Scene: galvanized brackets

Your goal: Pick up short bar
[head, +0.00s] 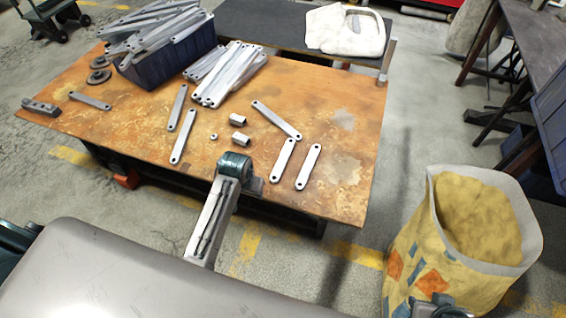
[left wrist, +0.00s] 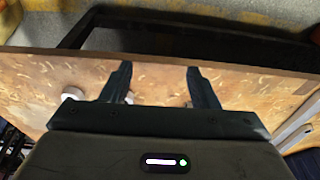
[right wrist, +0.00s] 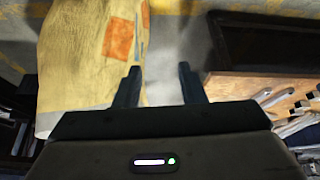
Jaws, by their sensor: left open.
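Several flat grey bars with a hole at each end lie loose on the orange-brown worktable (head: 130,120). Two shorter-looking ones, a bar (head: 283,160) and another bar (head: 308,167), lie near the front right. A longer bar (head: 276,119) lies slanted behind them; two more bars, one (head: 177,107) and another (head: 183,136), lie left of centre. A small bar (head: 90,100) lies far left. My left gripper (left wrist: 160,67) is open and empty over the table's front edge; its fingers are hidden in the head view. My right gripper (right wrist: 159,67) is open and empty beside the table.
A dark blue bin (head: 170,65) heaped with bars stands at the back left, beside a loose pile of bars (head: 226,74). Small metal sleeves (head: 238,121) and a nut (head: 213,136) lie mid-table. A yellow sack (head: 470,230) stands at right, near my right gripper.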

